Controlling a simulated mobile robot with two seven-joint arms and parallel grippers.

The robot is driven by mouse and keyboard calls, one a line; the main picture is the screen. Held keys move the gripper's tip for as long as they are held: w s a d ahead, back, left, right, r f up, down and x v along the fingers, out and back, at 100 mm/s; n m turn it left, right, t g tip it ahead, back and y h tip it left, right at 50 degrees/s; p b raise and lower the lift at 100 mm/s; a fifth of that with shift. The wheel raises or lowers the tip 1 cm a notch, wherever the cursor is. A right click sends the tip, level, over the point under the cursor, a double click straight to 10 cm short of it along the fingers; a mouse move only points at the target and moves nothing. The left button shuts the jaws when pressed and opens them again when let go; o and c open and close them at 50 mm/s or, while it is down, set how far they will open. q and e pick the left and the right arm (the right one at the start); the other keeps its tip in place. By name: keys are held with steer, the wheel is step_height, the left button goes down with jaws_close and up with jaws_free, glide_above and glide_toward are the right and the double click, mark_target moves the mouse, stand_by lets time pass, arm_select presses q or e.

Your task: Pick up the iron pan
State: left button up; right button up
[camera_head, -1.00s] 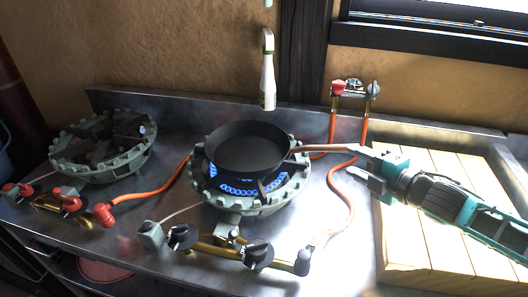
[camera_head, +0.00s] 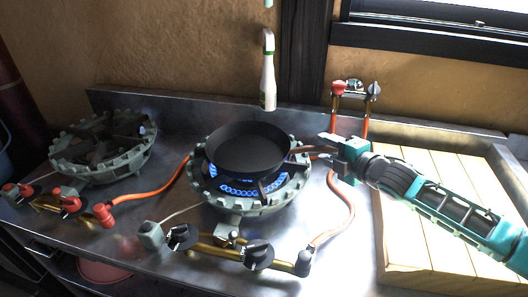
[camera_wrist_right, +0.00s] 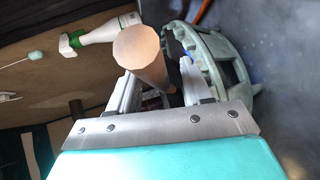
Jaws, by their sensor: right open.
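The black iron pan (camera_head: 248,152) sits level on the middle gas burner (camera_head: 288,192), over blue flames. Its brown handle (camera_head: 306,149) points right, toward my right gripper (camera_head: 328,150). That gripper is open, with its fingers reaching left along the handle. In the right wrist view, the round end of the handle (camera_wrist_right: 139,50) is large and lies between the two open fingers (camera_wrist_right: 158,86). I cannot tell whether either finger touches it. Most of the pan is hidden in that view. My left gripper is not in view.
A white bottle (camera_head: 268,75) appears behind the pan. A second burner (camera_head: 100,150) stands at the left. Orange hoses (camera_head: 345,205) and black knobs (camera_head: 258,255) surround the middle burner. A wooden board (camera_head: 415,235) lies under my right arm.

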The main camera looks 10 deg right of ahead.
steer(key=shift+w+a, duration=0.1)
steer(key=shift+w, duration=0.15)
jaws_close()
stand_by(0.3)
steer(key=shift+f, duration=0.1)
stand_by(0.8)
steer(key=shift+r, duration=0.25)
